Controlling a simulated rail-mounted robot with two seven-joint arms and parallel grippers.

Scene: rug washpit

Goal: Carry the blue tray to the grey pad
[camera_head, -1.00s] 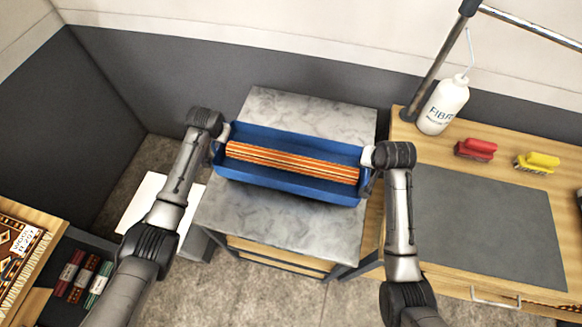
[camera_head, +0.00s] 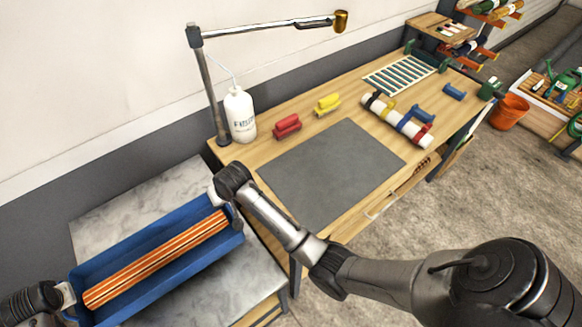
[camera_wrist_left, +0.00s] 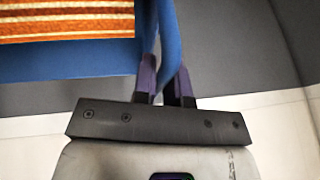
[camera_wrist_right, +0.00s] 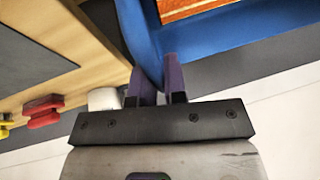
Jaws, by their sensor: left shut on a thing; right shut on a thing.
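The blue tray (camera_head: 170,282) is at the lower left of the head view, over the marbled grey table. A rolled orange striped rug (camera_head: 157,258) lies along its inside. My left gripper (camera_head: 68,297) is at the tray's left end; the left wrist view shows its fingers (camera_wrist_left: 166,85) shut on the tray's rim. My right gripper (camera_head: 222,192) is at the other end; the right wrist view shows its fingers (camera_wrist_right: 160,82) shut on that rim. The grey pad (camera_head: 330,170) lies flat and bare on the wooden bench. I cannot tell whether the tray touches the table.
The marbled table (camera_head: 150,195) adjoins the wooden bench (camera_head: 275,130). A white bottle (camera_head: 240,117), a red brush (camera_head: 287,127) and a yellow brush (camera_head: 327,104) stand behind the pad. A white roll (camera_head: 397,121) lies right of the pad.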

